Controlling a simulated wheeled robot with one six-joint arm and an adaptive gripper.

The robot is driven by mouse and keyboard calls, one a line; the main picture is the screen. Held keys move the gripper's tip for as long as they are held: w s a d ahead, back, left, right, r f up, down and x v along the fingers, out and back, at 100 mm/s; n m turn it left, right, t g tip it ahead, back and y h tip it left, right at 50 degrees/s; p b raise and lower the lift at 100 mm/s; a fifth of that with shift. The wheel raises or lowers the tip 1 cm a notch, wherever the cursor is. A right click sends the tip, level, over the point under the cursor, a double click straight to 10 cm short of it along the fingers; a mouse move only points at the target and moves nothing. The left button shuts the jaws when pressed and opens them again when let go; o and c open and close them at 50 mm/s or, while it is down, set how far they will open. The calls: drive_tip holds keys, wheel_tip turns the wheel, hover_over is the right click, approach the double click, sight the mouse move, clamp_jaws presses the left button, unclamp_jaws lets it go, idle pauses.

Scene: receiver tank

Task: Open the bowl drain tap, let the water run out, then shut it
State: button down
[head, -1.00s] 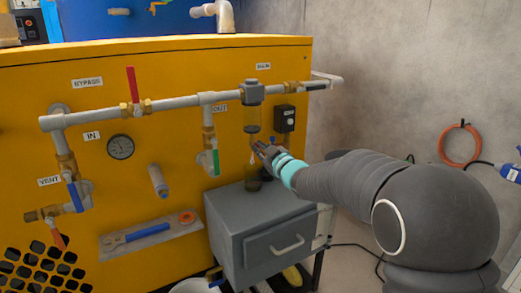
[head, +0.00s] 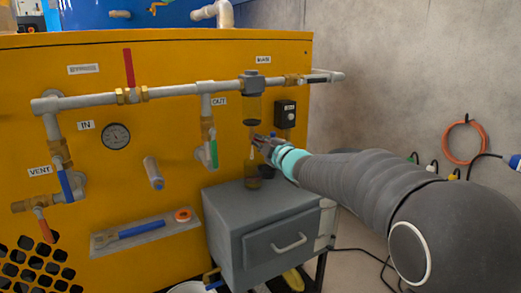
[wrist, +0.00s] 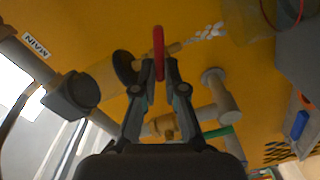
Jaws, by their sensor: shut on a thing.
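The amber filter bowl (head: 252,110) hangs under a grey filter head (head: 252,80) on the pipe. My gripper (head: 262,143) is just below the bowl, its fingers partly hiding the drain tap. In the wrist view my gripper (wrist: 158,72) is shut on the red tap handle (wrist: 158,45), which stands up between the fingertips. Pale drops of water (wrist: 206,33) come out beyond the tap's brass stem (wrist: 176,47). In the head view a thin white stream (head: 252,153) falls toward an amber jar (head: 252,183) on the grey cabinet. The water level in the bowl is unclear.
The grey cabinet (head: 230,218) stands below the bowl. A green-handled valve (head: 213,153) hangs to the left, and a black box (head: 286,113) with a knob is to the right. A red-handled valve (head: 129,72) sits on the pipe.

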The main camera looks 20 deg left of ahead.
drive_tip(key=n, duration=0.4)
drive_tip(key=shift+n, duration=0.4)
idle(0.4)
drive_tip(key=c, duration=1.2)
unclamp_jaws()
drive_tip(key=shift+c, duration=0.2)
drive_tip(key=v, duration=1.2)
